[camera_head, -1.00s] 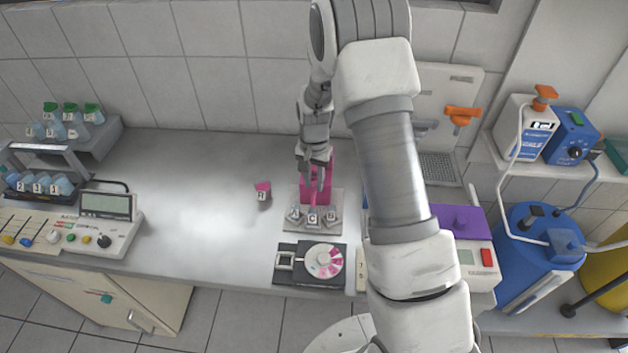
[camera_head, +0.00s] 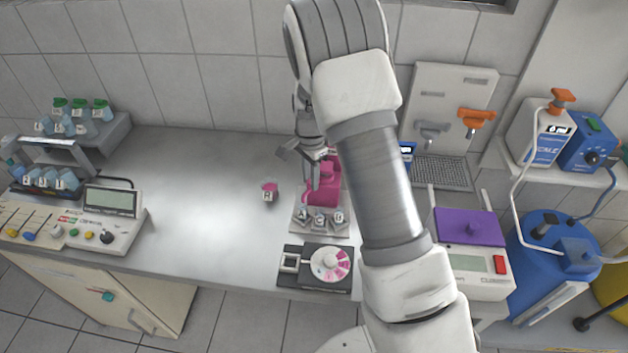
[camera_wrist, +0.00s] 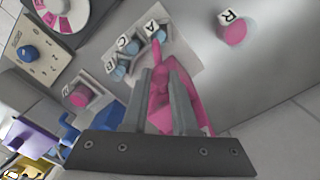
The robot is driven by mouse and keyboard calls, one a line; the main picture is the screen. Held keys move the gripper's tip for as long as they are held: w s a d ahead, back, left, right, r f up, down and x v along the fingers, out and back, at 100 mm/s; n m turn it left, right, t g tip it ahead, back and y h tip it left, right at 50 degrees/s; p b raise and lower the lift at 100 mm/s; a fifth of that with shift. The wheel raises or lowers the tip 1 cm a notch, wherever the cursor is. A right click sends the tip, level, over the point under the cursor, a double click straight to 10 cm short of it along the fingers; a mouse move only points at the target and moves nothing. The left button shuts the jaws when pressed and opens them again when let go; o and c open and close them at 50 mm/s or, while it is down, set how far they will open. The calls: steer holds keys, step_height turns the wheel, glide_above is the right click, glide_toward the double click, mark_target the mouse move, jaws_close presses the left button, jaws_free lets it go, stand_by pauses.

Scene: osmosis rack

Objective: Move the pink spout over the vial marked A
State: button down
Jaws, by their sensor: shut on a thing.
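The pink spout (camera_wrist: 159,78) is an arm on a pink dispenser (camera_head: 327,172) that stands behind a row of small vials. My gripper (camera_wrist: 161,70) is shut on the spout, with a finger on each side of it. The spout's tip points toward the vial marked A (camera_wrist: 159,36), at the row's left end in the head view (camera_head: 303,219). In the wrist view the tip appears at or very near that vial; its height above it is unclear.
A pink vial marked R (camera_head: 269,192) stands to the left, and a dial device (camera_head: 326,262) lies in front. A purple-lidded device (camera_head: 470,228) stands at the right. Open bench (camera_head: 200,200) lies to the left. My arm hides part of the bench.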

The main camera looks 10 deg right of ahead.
steer(key=shift+w+a+m, duration=0.15)
steer(key=shift+m, duration=0.15)
steer(key=c, duration=0.7)
jaws_free()
step_height(320, 180, up, 18)
steer(key=b, duration=0.1)
steer(key=shift+f, duration=0.25)
